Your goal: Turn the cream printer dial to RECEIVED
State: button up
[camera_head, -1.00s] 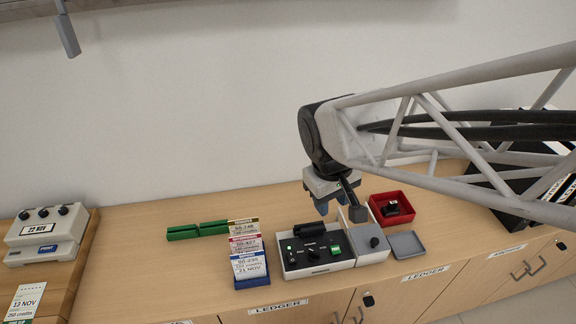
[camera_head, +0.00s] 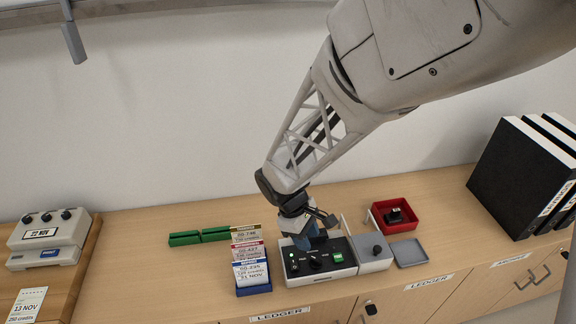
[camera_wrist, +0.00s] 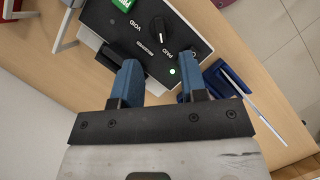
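The printer (camera_head: 318,272) is a pale box with a black top panel on the counter, right of the card stack. Its black dial (camera_head: 315,261) sits mid-panel, beside a green button (camera_head: 338,257) and a lit green lamp (camera_head: 293,260). In the wrist view the dial (camera_wrist: 159,29) has VOID, RECEIVED and PAID printed around it. My gripper (camera_head: 304,241) is over the printer's back edge. In the wrist view its blue fingers (camera_wrist: 160,68) are apart and empty, short of the dial.
A grey block with a round knob (camera_head: 376,250) adjoins the printer on the right. Beyond are a grey tray (camera_head: 409,253) and a red box (camera_head: 380,204). Cards in a blue holder (camera_head: 254,291) stand close on the left. A dark bar (camera_wrist: 118,62) lies beside my left finger.

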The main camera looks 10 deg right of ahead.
aim_at(317, 259)
jog(key=shift+f, duration=0.1)
jog(key=shift+x, duration=3.8)
grip_shut()
